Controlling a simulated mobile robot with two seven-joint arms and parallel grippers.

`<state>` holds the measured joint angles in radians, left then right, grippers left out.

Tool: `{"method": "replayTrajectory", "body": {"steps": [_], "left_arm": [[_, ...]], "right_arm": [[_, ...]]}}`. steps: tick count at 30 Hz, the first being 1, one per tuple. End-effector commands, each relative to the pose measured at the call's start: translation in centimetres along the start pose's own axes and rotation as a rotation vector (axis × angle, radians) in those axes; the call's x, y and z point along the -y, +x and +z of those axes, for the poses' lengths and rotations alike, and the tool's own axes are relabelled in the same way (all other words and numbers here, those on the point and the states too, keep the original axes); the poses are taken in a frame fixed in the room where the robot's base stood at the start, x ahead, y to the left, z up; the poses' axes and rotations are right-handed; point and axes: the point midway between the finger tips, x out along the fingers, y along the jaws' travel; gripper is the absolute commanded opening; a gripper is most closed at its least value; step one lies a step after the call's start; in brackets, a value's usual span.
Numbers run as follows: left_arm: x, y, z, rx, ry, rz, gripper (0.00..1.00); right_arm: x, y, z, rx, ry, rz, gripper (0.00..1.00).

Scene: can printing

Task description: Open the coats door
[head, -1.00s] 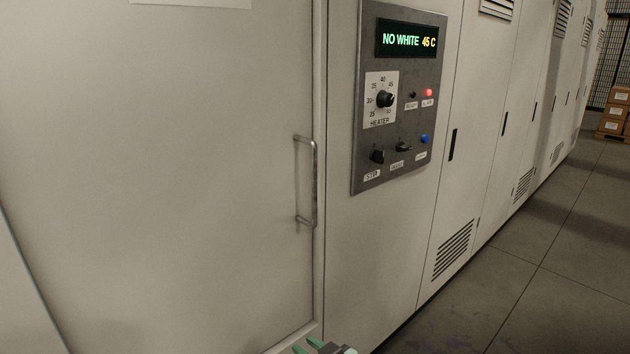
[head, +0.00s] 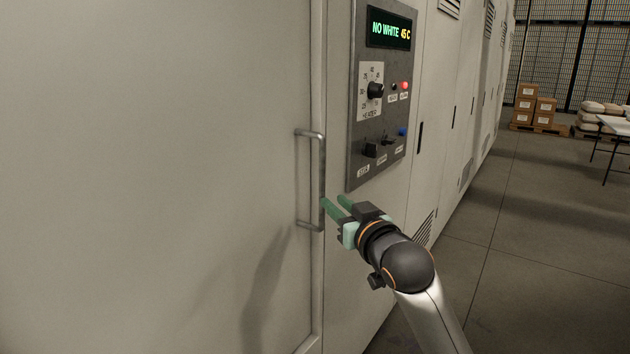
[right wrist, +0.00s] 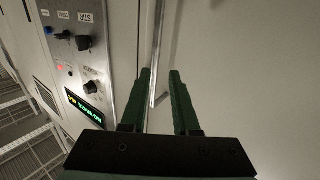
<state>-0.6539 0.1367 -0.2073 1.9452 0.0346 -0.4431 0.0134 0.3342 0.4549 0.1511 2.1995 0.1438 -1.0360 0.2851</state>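The coats door is the large pale door (head: 160,180) filling the left of the head view; it looks shut. Its vertical bar handle (head: 322,165) is near the door's right edge. My right gripper (head: 333,200) is open, with green fingers pointing at the handle's lower part from the right. One fingertip overlaps the bar in the picture; I cannot tell whether it touches. In the right wrist view, the handle bar (right wrist: 155,90) appears between the two open fingers (right wrist: 160,72). My left gripper is not in view.
A control panel (head: 354,120) reading "NO WHITE 45 C" is just right of the door, above my right gripper; it also shows in the right wrist view (right wrist: 105,75). More cabinets run into the distance. Stacked boxes (head: 525,105) stand far back.

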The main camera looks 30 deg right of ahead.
Motion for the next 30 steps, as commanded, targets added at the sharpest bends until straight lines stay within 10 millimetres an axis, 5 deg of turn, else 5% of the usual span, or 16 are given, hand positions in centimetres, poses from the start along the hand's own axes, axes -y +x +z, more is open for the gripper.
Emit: {"method": "replayTrajectory", "body": {"steps": [11, 30], "left_arm": [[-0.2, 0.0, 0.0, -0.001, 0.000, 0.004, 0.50], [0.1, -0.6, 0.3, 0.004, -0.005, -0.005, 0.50]], "right_arm": [[-0.5, 1.3, -1.4, -0.022, 0.009, 0.011, 0.29], [-0.6, 10.9, -1.5, -0.021, 0.009, 0.012, 0.29]]}}
